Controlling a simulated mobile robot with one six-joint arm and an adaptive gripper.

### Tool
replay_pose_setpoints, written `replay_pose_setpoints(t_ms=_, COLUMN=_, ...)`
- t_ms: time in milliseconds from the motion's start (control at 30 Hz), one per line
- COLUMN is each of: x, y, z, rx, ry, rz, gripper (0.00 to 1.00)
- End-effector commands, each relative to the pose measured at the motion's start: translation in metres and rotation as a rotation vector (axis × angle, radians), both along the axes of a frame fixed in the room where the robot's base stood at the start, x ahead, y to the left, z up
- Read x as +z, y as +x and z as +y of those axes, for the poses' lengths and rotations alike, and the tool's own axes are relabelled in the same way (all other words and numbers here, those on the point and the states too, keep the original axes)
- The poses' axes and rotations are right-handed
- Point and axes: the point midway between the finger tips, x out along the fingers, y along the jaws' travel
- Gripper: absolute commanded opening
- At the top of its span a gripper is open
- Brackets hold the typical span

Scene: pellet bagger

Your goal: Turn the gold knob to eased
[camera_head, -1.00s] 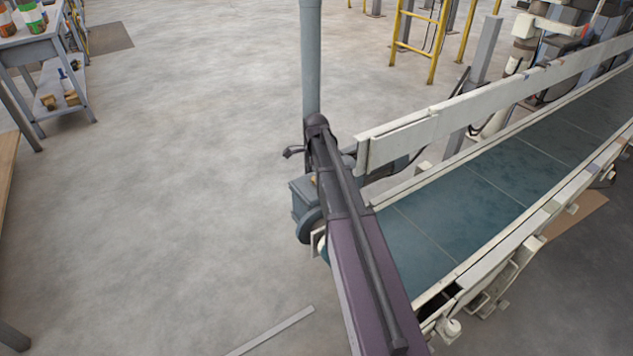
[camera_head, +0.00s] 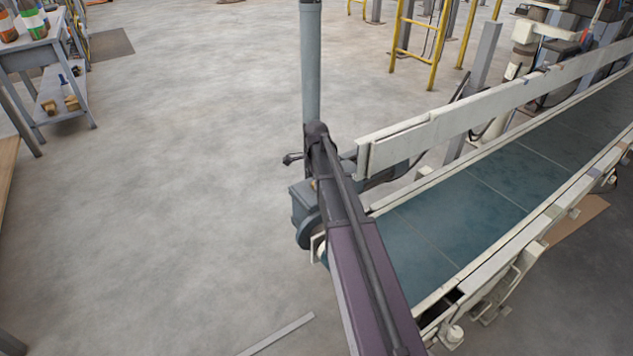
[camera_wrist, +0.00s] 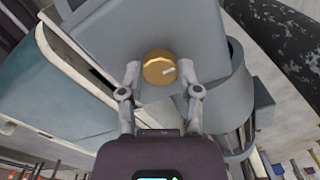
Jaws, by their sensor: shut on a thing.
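The gold knob (camera_wrist: 158,67) is round, with a pale mark near its right side, and sits on a grey box (camera_wrist: 175,28) in the wrist view. My gripper (camera_wrist: 160,76) is shut on the knob, one finger on each side of it. In the head view my gripper (camera_head: 291,158) shows small at the end of my arm, beside a grey box (camera_head: 303,199) at the conveyor's near end. The knob cannot be made out in the head view. I cannot read any setting label in either view.
A conveyor with a teal belt (camera_head: 440,222) and pale side rails runs off to the upper right. A grey post (camera_head: 310,70) stands behind the box. A work table (camera_head: 35,42) with bottles is at the upper left.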

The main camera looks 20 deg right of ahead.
Motion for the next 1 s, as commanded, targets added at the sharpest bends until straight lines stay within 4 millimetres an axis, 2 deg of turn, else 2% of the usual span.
replay_pose_setpoints(t_ms=467, x=-0.0003, y=-0.0005, z=-0.0002, rx=0.097, ry=0.0, rz=0.001, gripper=0.0)
replay_pose_setpoints(t_ms=1000, x=-0.0004, y=-0.0005, z=-0.0005, rx=0.536, ry=0.0, rz=0.002, gripper=0.0)
